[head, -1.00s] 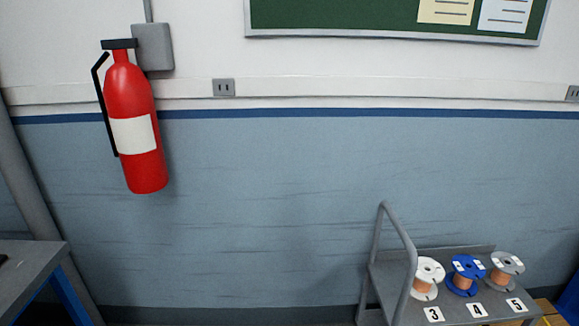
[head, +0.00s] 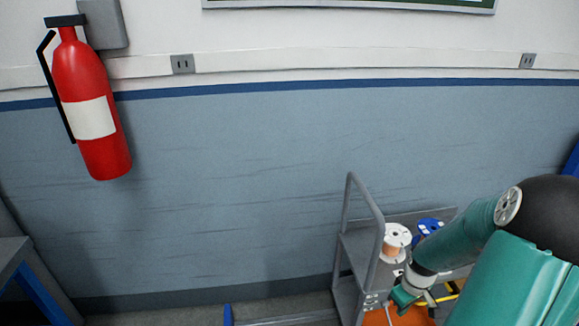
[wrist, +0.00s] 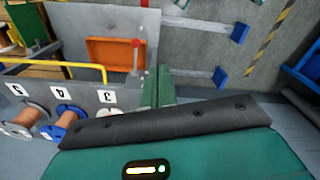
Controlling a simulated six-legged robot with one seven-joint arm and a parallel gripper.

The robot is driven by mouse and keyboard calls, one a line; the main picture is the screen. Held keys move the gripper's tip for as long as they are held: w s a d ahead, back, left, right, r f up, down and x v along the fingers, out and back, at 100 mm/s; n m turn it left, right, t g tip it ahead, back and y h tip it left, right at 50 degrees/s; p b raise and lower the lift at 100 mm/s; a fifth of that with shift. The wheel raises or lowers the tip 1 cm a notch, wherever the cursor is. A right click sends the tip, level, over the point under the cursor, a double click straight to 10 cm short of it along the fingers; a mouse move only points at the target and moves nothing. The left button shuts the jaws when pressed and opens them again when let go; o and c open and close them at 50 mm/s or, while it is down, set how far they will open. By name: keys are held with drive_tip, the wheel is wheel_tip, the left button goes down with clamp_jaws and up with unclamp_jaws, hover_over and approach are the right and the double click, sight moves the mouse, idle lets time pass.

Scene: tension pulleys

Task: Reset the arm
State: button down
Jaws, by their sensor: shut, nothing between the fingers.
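My arm reaches in from the right of the head view, green with a black joint. My gripper (head: 404,297) hangs low in front of the grey cart (head: 352,262), with its green fingers pointing down. In the wrist view its green fingers (wrist: 157,88) are close together, shut with nothing between them. A dark padded part of my arm fills the lower part of that view. The white spool (head: 396,240) and the blue spool (head: 429,226) stand on the cart behind my arm. The arm hides the cart's right part.
In the wrist view, a grey spool (wrist: 24,120) and a blue spool (wrist: 67,118) stand by number labels. An orange tray (wrist: 112,53), a yellow rail (wrist: 50,68) and a red-knobbed lever (wrist: 136,55) are nearby. A fire extinguisher (head: 92,115) hangs on the wall.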

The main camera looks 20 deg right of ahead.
drive_tip(key=w+a+r+t+h, duration=0.1)
drive_tip(key=w+a+r+h, duration=0.3)
drive_tip(key=a+r, duration=1.2)
drive_tip(key=s+a+r+t+y, duration=0.2)
drive_tip(key=s+a+r, duration=0.1)
drive_tip(key=a+r, duration=0.4)
drive_tip(key=s+a+r+m+t+y, duration=0.1)
drive_tip(key=s+a+r+t+y, duration=0.1)
drive_tip(key=a+r, duration=0.4)
drive_tip(key=shift+s+a+r+m, duration=0.35)
drive_tip(key=shift+s+a, duration=0.45)
drive_tip(key=shift+a, duration=0.4)
